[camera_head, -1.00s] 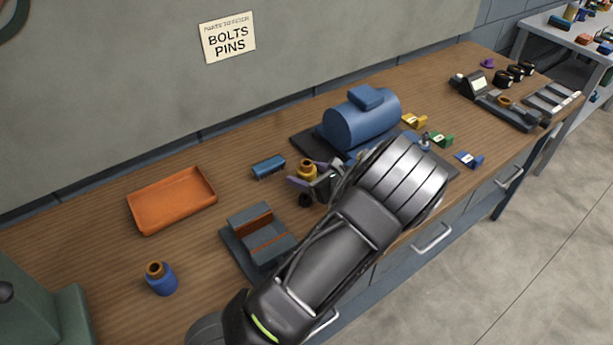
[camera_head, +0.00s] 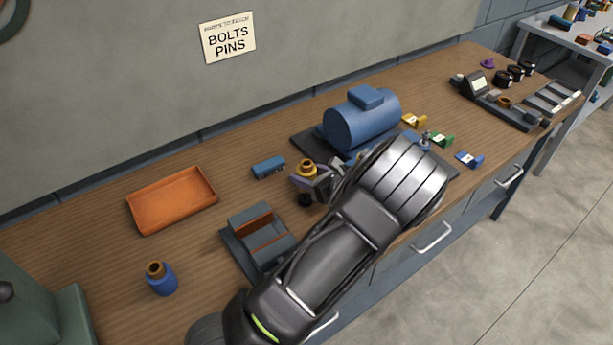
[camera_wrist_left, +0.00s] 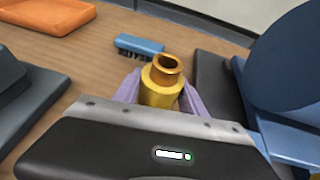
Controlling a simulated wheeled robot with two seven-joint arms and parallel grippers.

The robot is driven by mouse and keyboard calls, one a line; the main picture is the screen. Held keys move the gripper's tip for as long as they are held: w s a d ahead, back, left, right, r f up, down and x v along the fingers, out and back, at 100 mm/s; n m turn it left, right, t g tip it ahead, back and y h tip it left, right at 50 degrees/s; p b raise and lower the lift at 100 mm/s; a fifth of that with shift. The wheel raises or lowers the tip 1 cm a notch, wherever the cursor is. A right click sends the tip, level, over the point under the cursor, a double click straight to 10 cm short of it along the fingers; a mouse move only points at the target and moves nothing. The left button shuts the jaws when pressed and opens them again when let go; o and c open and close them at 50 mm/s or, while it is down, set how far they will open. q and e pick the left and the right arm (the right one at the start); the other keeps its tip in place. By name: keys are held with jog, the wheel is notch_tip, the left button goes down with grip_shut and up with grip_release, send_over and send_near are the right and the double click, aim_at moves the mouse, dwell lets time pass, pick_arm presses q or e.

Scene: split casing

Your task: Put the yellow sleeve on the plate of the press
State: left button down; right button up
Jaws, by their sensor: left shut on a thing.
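The yellow sleeve (camera_head: 307,171) stands upright on the bench, left of the blue motor, with a bronze ring at its top. It also shows in the left wrist view (camera_wrist_left: 160,92). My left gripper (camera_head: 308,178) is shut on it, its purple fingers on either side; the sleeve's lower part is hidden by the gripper. A green machine (camera_head: 35,310), cut off at the lower left edge, may be the press; its plate cannot be made out. My right gripper is not in view.
A blue brush (camera_head: 268,167) lies just behind the sleeve. An orange tray (camera_head: 140,218), a grey slotted block (camera_head: 250,220) and a blue sleeve (camera_head: 162,282) are to the left. The blue motor (camera_head: 362,120) stands close on the right. Bare bench lies between tray and block.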

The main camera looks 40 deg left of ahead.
pick_arm(q)
jog(key=shift+r, duration=0.1)
notch_tip(320, 180, up, 10)
jog(key=shift+b, duration=0.4)
dwell(0.4)
dwell(0.5)
